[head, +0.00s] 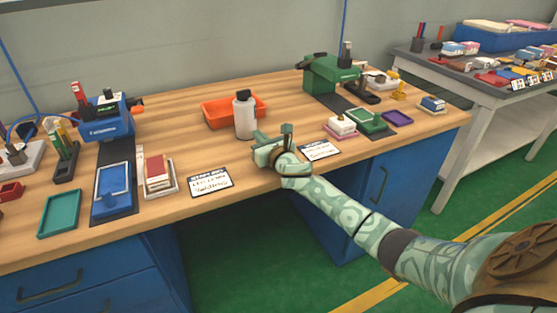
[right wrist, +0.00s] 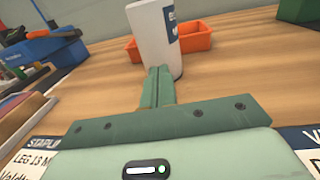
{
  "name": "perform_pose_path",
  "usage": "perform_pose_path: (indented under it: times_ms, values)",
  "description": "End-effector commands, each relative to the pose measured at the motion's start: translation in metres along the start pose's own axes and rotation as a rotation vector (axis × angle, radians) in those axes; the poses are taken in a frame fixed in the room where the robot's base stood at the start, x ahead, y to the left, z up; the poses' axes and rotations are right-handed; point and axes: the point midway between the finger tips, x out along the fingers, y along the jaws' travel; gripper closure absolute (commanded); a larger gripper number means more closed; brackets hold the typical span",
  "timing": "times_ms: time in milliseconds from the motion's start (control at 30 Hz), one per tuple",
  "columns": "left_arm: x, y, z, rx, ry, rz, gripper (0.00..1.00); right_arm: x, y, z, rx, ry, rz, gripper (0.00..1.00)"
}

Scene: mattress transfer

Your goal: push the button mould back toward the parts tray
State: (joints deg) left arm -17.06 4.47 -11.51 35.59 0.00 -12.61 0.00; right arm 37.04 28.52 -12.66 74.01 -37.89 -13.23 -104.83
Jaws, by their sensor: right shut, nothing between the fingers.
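A white bottle-shaped piece (head: 244,115) with a dark cap stands upright on the wooden bench, just in front of the orange parts tray (head: 218,124). Nothing else in view is clearly a button mould. In the right wrist view the white piece (right wrist: 154,38) shows a dark blue label on its right side, with the tray (right wrist: 197,38) behind it. My right gripper (head: 260,137) is shut and empty, low over the bench on the near right side of the white piece. Its fingertips (right wrist: 159,70) overlap the piece's lower part; I cannot tell whether they touch. My left gripper is not in view.
Printed cards (head: 211,182) and (head: 319,150) lie either side of my right gripper. A blue press (head: 106,118) and framed pads stand left; a green press (head: 331,73) and stamp blocks stand right. Bare wood lies left of the white piece.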

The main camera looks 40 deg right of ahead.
Motion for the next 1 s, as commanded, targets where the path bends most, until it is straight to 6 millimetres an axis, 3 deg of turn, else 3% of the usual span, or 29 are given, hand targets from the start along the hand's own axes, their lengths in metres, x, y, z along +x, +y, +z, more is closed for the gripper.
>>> perform_pose_path:
  times_ms: [200,433,600,1000]
  values:
    - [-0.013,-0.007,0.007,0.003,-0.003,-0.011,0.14,-0.027,-0.004,0.004,0.002,-0.002,0.002,1.0]
    - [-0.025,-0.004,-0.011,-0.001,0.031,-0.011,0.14,-0.069,-0.003,0.003,0.0,-0.001,0.002,1.0]
    - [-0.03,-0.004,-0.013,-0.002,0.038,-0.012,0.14,-0.093,-0.003,0.002,0.001,-0.001,0.002,1.0]
    - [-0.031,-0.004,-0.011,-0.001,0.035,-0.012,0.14,-0.102,-0.004,0.0,0.001,0.0,0.0,1.0]
